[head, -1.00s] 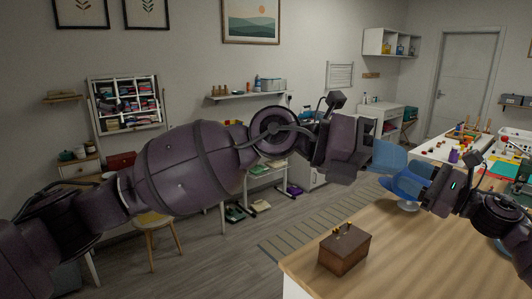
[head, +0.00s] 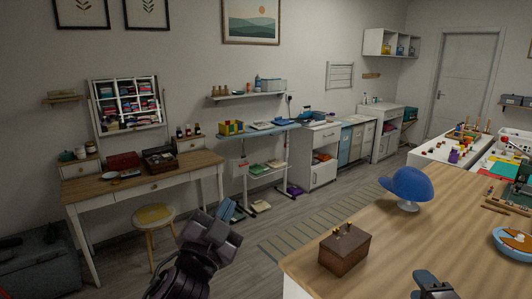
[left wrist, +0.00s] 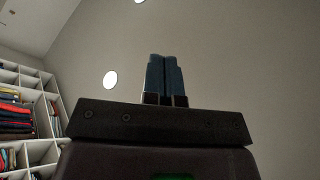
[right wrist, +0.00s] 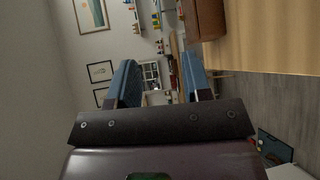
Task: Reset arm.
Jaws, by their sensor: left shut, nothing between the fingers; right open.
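My left gripper (head: 228,212) is low in the head view, left of the wooden worktop, over the floor near the stool. Its blue fingers are closed together and empty, as the left wrist view (left wrist: 165,78) also shows. My right gripper (head: 428,281) is at the bottom edge of the head view, over the front of the worktop and right of the brown box. In the right wrist view (right wrist: 159,80) its two blue fingers are wide apart with nothing between them. Most of both arms is out of the head view.
A blue cap (head: 408,185) sits on a small stand on the worktop (head: 385,245). A brown wooden box (head: 343,248) stands near its left edge. A blue bowl (head: 513,244) is at right. A stool (head: 154,217) and desk (head: 140,185) stand left. The floor between is clear.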

